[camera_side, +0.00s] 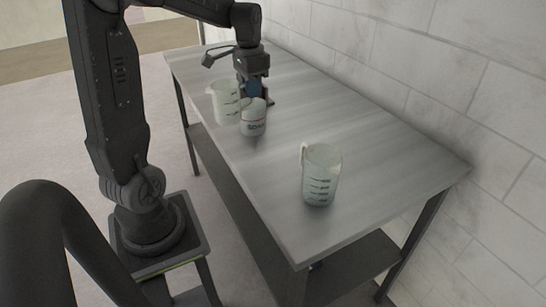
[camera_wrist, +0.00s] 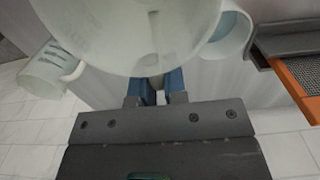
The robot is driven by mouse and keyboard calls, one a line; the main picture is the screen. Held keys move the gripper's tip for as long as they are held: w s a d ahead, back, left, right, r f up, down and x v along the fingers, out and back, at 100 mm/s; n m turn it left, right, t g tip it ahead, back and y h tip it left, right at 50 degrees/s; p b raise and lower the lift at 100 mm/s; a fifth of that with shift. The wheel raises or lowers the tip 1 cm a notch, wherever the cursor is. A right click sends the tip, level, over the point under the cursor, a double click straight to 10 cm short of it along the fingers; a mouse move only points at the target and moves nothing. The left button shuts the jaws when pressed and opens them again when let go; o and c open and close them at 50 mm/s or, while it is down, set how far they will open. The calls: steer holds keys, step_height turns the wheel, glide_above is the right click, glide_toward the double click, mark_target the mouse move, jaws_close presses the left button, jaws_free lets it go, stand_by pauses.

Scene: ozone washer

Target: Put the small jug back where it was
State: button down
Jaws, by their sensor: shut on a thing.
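In the wrist view the small jug (camera_wrist: 130,35) fills the top centre, in front of the blue fingers (camera_wrist: 162,88). It looks roughly upright; I cannot tell whether its base touches the tabletop.
A graduated jug (camera_side: 224,102) stands close to the left of the small jug. Another graduated jug (camera_side: 321,176) stands nearer the front of the grey table (camera_side: 400,178). A tiled wall runs behind. An orange-edged grey thing (camera_wrist: 292,70) shows at right in the wrist view.

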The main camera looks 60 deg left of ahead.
steer(key=shift+w+d+f, duration=1.3)
steer(key=shift+d+f, duration=0.05)
steer(key=shift+f, duration=0.45)
steer(key=shift+w+d+f, duration=1.3)
steer(key=shift+d+f, duration=0.05)
steer(key=shift+f, duration=0.5)
steer(key=shift+w+d+f, duration=1.3)
steer(key=shift+d+f, duration=0.05)
steer(key=shift+f, duration=0.45)
steer(key=shift+f, duration=0.1)
steer(key=c, duration=1.2)
jaws_free()
steer(key=shift+o, duration=0.2)
